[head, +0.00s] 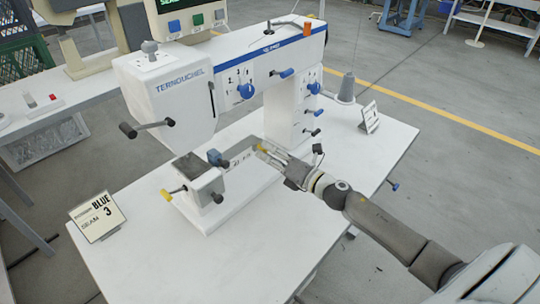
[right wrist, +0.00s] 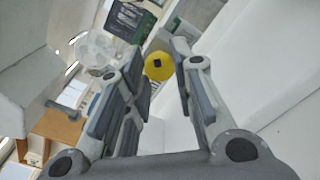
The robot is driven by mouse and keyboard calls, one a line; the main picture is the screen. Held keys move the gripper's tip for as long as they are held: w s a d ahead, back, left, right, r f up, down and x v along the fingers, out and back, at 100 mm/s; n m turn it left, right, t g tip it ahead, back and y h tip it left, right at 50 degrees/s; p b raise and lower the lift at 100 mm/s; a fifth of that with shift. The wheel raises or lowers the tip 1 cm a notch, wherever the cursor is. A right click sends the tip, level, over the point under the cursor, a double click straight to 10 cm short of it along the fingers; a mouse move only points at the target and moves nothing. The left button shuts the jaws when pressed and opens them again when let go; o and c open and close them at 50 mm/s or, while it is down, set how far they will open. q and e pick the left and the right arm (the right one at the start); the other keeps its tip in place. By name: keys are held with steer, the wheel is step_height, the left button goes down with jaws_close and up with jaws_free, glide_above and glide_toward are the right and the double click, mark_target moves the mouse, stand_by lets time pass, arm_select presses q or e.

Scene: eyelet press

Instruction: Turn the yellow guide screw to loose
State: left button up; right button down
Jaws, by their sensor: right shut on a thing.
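The fingers are shut on the screw's sides. The screw's turn angle cannot be read. My left gripper is not in view.
A yellow-tipped lever (head: 166,195) and a dark knob (head: 217,197) stick out at the press's front end. A "BLUE 3" sign (head: 97,216) stands at the table's left corner. Another card (head: 370,117) and a grey cone (head: 346,90) stand right of the press. The white table (head: 270,260) is clear in front.

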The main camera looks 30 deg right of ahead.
steer(key=shift+f, duration=0.15)
stand_by(0.3)
steer(key=c, duration=1.4)
jaws_free()
steer(key=shift+o, duration=0.8)
steer(key=shift+s, duration=0.1)
steer(key=v, duration=1.2)
